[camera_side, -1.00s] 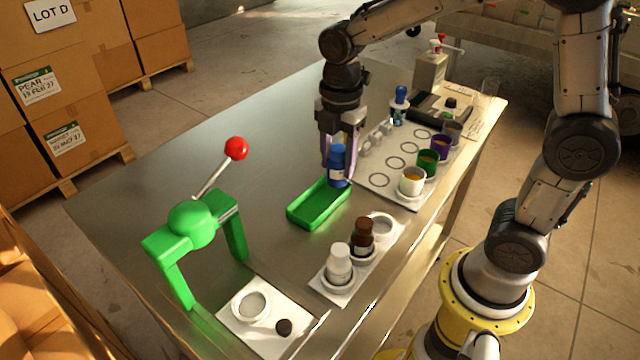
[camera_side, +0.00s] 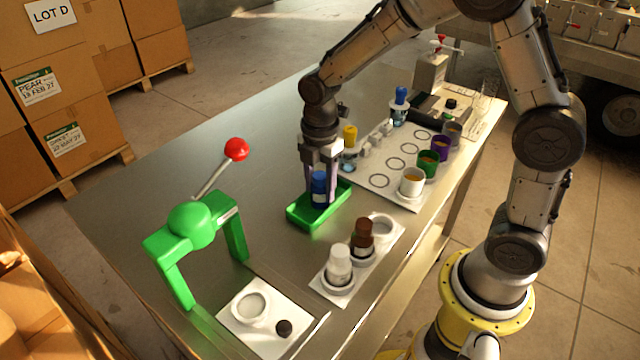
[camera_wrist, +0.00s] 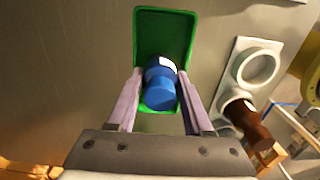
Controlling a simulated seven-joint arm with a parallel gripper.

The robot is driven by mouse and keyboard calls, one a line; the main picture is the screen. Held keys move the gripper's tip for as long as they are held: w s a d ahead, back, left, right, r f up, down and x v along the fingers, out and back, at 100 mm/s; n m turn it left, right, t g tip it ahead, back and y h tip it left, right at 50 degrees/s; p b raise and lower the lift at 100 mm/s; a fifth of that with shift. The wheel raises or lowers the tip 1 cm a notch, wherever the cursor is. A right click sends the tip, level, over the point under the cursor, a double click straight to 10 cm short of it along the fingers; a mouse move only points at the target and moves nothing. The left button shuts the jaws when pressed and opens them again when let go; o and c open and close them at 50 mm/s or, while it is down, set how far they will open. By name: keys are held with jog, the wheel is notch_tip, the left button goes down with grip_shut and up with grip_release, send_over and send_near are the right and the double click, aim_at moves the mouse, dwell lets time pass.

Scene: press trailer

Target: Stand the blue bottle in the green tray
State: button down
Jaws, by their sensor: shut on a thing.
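The blue bottle (camera_side: 319,189) has a white label and stands upright between the fingers of my gripper (camera_side: 321,193). My gripper is shut on it. The bottle is within the outline of the green tray (camera_side: 302,221), towards the tray's near part in the wrist view. I cannot tell whether its base touches the tray floor. In the wrist view the bottle's blue cap (camera_wrist: 160,92) shows from above between the two pale fingers (camera_wrist: 159,100), with the empty part of the tray (camera_wrist: 190,30) beyond it.
A white holder (camera_side: 333,290) with a white and a brown bottle stands right of the tray. A green press (camera_side: 190,228) with a red-knobbed lever is at left. A sheet with several cups (camera_side: 411,182) lies behind right. A yellow-capped bottle (camera_side: 350,135) stands behind my gripper.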

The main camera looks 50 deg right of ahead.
jog(key=shift+f, duration=0.1)
jog(key=shift+c, duration=1.5)
grip_release()
